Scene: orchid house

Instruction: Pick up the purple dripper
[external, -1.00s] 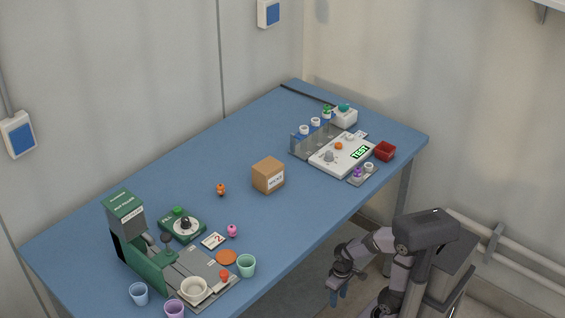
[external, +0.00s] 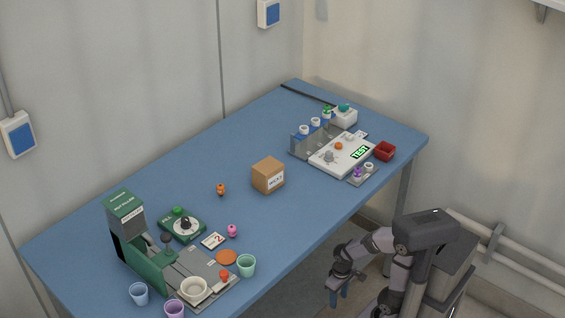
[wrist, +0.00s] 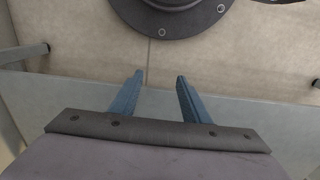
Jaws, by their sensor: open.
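The purple dripper (external: 358,173) is a small purple piece at the right end of the blue table. It sits in a small grey holder (external: 353,181) beside a white piece (external: 369,167). My gripper (external: 339,298) hangs off the table's front edge, low and in front of the dripper, well apart from it. In the wrist view my two blue fingers (wrist: 160,95) are spread with nothing between them. The wrist view shows floor and a dark round base, not the dripper.
A white tester (external: 342,153) with a green TEST display stands behind the holder, and a red box (external: 385,151) to its right. A rack of white-capped tubes (external: 304,139) is at left. A cardboard box (external: 268,175) stands mid-table. The table front between box and green cup (external: 246,265) is clear.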

